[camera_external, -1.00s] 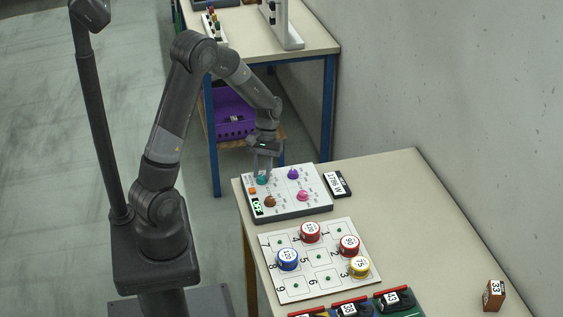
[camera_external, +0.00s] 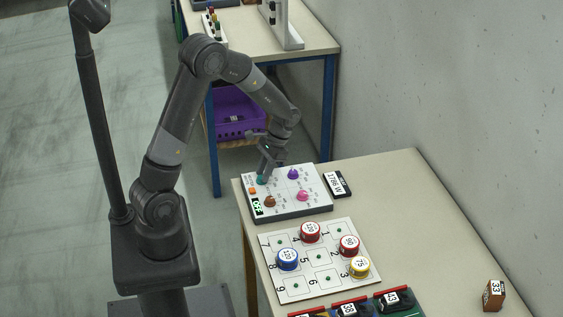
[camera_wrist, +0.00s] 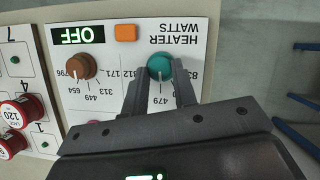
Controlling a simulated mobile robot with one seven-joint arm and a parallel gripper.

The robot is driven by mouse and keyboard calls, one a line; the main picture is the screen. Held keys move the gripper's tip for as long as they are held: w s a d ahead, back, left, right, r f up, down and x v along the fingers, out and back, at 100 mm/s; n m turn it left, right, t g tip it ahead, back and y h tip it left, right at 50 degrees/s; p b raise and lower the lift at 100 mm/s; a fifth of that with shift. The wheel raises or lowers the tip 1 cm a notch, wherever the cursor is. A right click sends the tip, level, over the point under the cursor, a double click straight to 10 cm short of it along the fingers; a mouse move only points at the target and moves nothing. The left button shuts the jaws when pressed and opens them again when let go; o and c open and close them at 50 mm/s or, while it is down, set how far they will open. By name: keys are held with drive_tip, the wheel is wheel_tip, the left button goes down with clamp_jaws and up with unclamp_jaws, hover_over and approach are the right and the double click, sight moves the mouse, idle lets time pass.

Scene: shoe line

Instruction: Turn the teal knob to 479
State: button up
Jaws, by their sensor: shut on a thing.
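The teal knob (camera_wrist: 160,66) sits on the white control panel (camera_wrist: 200,22) under the upside-down label HEATER WATTS. My gripper (camera_wrist: 160,72) is shut on it, one finger on each side. The knob's pale mark points down in the wrist view, toward the printed 479 (camera_wrist: 167,101); the fingers hide part of the scale, so I cannot tell if it lines up exactly. In the external view my gripper (camera_external: 265,172) reaches down, tilted, onto the teal knob (camera_external: 261,181) at the panel's back left.
The panel also carries a brown knob (camera_external: 270,201), a purple knob (camera_external: 293,174), a pink knob (camera_external: 303,196), an orange button (camera_wrist: 125,32) and a green display (camera_wrist: 78,35) reading OFF. A label block (camera_external: 337,184) lies right of the panel. A numbered board (camera_external: 310,275) lies in front.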

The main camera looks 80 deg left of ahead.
drive_tip(key=shift+m, duration=0.4)
drive_tip(key=o, duration=1)
drive_tip(key=shift+r, duration=0.1)
drive_tip(key=v, duration=1)
drive_tip(key=shift+w+d+r, duration=0.15)
drive_tip(key=shift+w+r, duration=0.05)
drive_tip(key=shift+r, duration=0.1)
